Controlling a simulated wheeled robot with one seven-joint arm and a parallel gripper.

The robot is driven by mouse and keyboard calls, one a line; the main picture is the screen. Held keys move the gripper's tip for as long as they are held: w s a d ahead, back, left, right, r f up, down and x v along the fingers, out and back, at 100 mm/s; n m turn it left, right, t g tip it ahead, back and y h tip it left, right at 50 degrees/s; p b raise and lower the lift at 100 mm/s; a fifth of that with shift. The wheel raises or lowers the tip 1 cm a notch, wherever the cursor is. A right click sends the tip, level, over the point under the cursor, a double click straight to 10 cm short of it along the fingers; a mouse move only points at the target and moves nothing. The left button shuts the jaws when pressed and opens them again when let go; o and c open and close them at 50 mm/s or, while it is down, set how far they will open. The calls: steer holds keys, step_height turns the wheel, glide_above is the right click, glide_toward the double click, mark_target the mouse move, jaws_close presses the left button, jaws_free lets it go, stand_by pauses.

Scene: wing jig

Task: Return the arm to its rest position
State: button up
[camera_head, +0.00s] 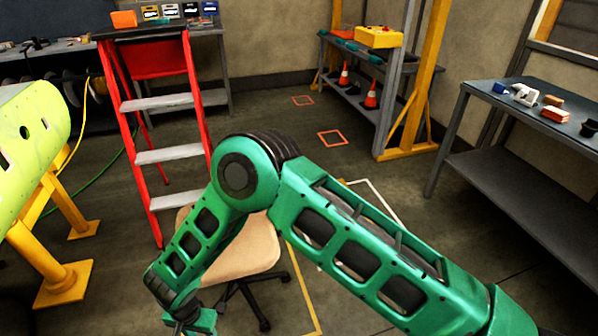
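My green arm (350,240) fills the lower middle of the head view. It rises from the lower right to an elbow joint (245,170), then bends down to the lower left. My gripper (192,324) is at the bottom edge, left of centre, and is partly cut off by the frame. Its fingers are too small and cropped to tell open from shut. Nothing can be seen held in it. It appears in front of and to the left of a tan chair (240,250), which the arm partly hides.
A red stepladder (160,155) stands behind the forearm. A yellow-green wing panel (35,125) on yellow stands (65,285) is at left. A grey workbench (540,190) is at right. A shelf with orange cones (371,95) stands behind. Floor is clear around the orange square (331,139).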

steer(key=w+d+r+t+h, duration=0.1)
steer(key=w+d+r, duration=1.6)
steer(key=w, duration=0.1)
steer(key=w+d+r+m, duration=0.1)
steer(key=d+r, duration=0.4)
steer(key=d, duration=0.3)
steer(key=w+d+r+h, duration=0.1)
steer(key=w+d+r, duration=0.1)
steer(key=d+r, duration=0.35)
steer(key=w+d+r+m, duration=0.1)
steer(key=d+r, duration=0.2)
steer(key=d, duration=0.6)
steer(key=s+d+r+m, duration=0.1)
steer(key=s+d+r, duration=0.35)
steer(key=d, duration=0.55)
steer(key=s+d+r, duration=0.4)
steer(key=d+r, duration=0.1)
steer(key=d, duration=0.4)
steer(key=s+d+r, duration=0.1)
steer(key=s+d, duration=0.2)
steer(key=s, duration=0.4)
steer(key=s+d+r+m+y, duration=0.1)
steer(key=s+d, duration=0.2)
steer(key=s, duration=0.4)
steer(key=s+d+r+g+y, duration=0.1)
steer(key=s+d, duration=0.3)
steer(key=s, duration=0.2)
steer(key=shift+s+r+m, duration=0.2)
steer(key=shift+s+m, duration=0.2)
